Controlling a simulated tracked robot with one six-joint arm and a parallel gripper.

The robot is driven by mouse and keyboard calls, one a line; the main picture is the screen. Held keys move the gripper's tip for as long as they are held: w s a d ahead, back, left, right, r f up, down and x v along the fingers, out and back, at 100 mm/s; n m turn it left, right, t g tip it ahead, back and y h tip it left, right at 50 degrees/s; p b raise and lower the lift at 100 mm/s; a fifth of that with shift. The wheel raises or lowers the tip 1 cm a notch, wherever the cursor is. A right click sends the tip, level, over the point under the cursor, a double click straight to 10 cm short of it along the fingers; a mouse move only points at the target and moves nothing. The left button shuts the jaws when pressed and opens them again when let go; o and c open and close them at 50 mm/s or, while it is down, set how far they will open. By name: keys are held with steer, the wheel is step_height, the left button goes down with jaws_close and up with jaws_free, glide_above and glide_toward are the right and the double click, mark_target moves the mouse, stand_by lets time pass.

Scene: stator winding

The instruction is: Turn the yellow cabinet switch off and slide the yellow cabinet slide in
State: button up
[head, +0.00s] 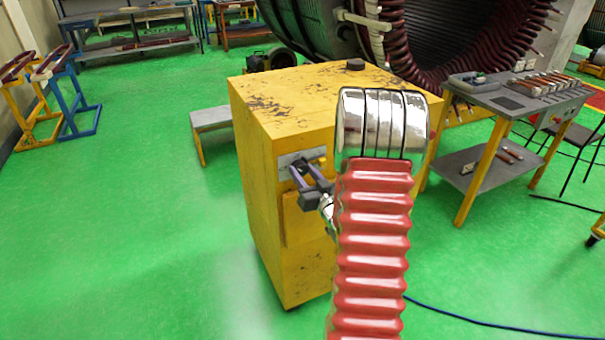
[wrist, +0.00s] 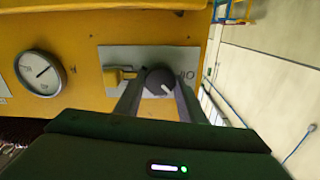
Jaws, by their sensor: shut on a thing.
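The yellow cabinet (head: 262,205) stands in the middle of the head view, with worn paint on its top. On its front is a grey plate (wrist: 165,57), which also shows in the head view (head: 287,160). On the plate in the wrist view are a dark round switch knob (wrist: 158,78) with a white mark pointing lower right, and a yellow slide piece (wrist: 121,75) to its left. My gripper (wrist: 159,90) is shut on the knob, one finger on each side. In the head view my gripper (head: 308,170) is at the plate, and its fingers hide the knob.
A round gauge (wrist: 40,73) sits left of the plate in the wrist view. A grey tool table (head: 520,97) stands right of the cabinet, and the large stator (head: 400,45) is behind it. A blue cable (head: 480,322) lies front right.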

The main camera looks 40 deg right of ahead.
steer(key=n, duration=0.4)
steer(key=shift+a+n, duration=0.1)
steer(key=shift+n, duration=0.2)
steer(key=shift+a+f+n, duration=0.1)
steer(key=shift+n, duration=2.2)
steer(key=o, duration=1.1)
steer(key=shift+c, duration=0.2)
steer(key=v, duration=1.3)
steer(key=shift+s, duration=0.3)
